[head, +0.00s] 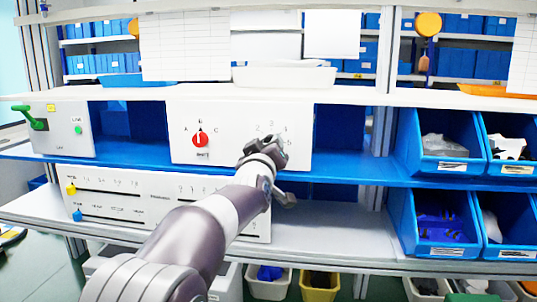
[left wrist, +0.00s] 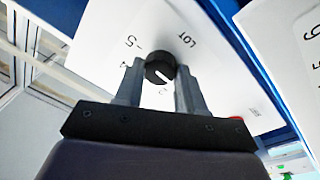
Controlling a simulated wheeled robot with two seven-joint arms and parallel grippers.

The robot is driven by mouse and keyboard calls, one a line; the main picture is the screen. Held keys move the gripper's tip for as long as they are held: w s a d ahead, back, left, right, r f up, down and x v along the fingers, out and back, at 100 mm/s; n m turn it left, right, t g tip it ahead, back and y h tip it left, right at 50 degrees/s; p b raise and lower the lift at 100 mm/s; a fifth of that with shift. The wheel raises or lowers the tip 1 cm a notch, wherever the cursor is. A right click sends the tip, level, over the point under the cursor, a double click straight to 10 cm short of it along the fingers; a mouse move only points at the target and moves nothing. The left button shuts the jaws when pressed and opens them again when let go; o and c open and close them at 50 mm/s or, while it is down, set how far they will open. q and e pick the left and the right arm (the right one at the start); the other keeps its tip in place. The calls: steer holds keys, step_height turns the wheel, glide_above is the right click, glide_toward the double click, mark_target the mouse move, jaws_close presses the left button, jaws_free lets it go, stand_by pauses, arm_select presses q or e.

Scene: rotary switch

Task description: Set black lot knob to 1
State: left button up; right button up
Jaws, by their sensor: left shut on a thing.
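The black LOT knob (left wrist: 160,66) stands on a white panel (left wrist: 212,75) in the left wrist view. Its white pointer line aims down and slightly right in that view, toward a partly hidden numeral that I cannot read surely. The numerals 4 and 5 show to its left. The fingers of my left gripper (left wrist: 159,80) are on either side of the knob, shut on it. In the head view my left gripper (head: 266,150) is at the right part of the white panel (head: 240,112) and hides the knob. My right gripper is not in view.
A red knob (head: 200,140) marked A, B, C is on the same panel, to the left. A slider panel (head: 130,186) is on the shelf below. A box with a green lever (head: 36,122) stands at the left. Blue bins (head: 440,165) stand at the right.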

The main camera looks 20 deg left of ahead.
arm_select(q)
steer(key=shift+f+n, duration=0.25)
steer(key=shift+n, duration=0.15)
steer(key=o, duration=0.8)
steer(key=shift+o, duration=1.2)
steer(key=shift+r, duration=0.15)
steer(key=shift+s, duration=0.2)
steer(key=b+v, duration=0.3)
steer(key=v, duration=0.9)
steer(key=shift+d, duration=0.15)
steer(key=shift+s, duration=0.1)
